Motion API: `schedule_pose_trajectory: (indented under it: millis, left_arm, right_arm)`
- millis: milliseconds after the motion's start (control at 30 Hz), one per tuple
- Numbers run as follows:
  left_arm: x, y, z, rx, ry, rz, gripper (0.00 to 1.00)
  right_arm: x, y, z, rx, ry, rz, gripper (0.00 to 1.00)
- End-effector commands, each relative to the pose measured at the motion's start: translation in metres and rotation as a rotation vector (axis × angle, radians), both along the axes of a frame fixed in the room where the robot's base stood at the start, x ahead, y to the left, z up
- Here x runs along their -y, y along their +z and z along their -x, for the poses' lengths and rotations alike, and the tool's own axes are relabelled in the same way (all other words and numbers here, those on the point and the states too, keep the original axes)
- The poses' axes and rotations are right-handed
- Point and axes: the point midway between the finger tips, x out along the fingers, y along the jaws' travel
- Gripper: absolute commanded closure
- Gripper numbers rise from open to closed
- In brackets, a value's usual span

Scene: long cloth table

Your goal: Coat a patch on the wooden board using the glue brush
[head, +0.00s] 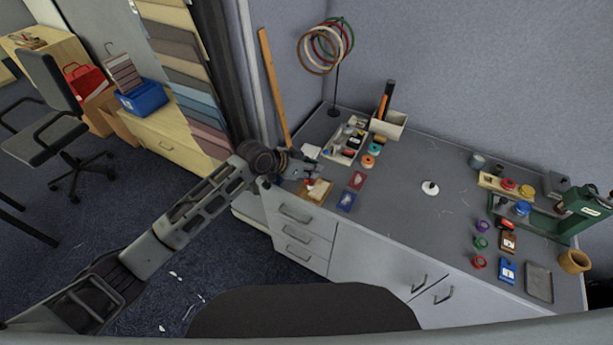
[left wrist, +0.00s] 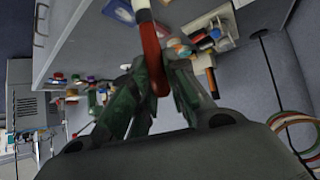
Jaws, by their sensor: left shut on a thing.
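The wooden board (head: 318,194) lies at the left end of the grey table in the head view, with a pale patch on its top. My left gripper (head: 301,167) is just behind and to the left of the board, above the table. In the left wrist view, my left gripper (left wrist: 157,76) is shut on the red handle of the glue brush (left wrist: 151,52). The brush's pale end points away from the fingers toward the tabletop. Whether the brush tip touches the board cannot be told. My right gripper is not in view.
A red card (head: 357,180) and a blue card (head: 346,202) lie right of the board. A sorting tray (head: 344,152) and tape rolls (head: 368,161) sit behind. A ring stand (head: 335,90) stands at the back. The table's middle is mostly clear around a small white object (head: 430,188).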

Motion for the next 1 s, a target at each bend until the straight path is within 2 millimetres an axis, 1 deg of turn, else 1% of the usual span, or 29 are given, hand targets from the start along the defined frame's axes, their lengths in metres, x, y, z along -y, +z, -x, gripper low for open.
schedule_pose_trajectory:
  millis: [33,167,267,833,1000]
  left_arm:
    - [0.004,0.008,-0.004,0.013,-0.001,0.008,1.0]
    - [0.012,0.023,-0.012,0.044,0.001,0.033,1.0]
    - [0.014,0.026,-0.014,0.067,0.002,0.053,1.0]
    - [0.014,0.026,-0.014,0.09,0.0,0.072,1.0]
    - [0.014,0.023,-0.014,0.09,0.0,0.072,1.0]
  right_arm:
    - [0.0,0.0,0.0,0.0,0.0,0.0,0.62]
    - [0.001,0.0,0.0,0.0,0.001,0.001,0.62]
    - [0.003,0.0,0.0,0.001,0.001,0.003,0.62]
    - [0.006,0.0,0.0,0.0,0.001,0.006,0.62]
    - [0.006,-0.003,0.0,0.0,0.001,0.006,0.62]
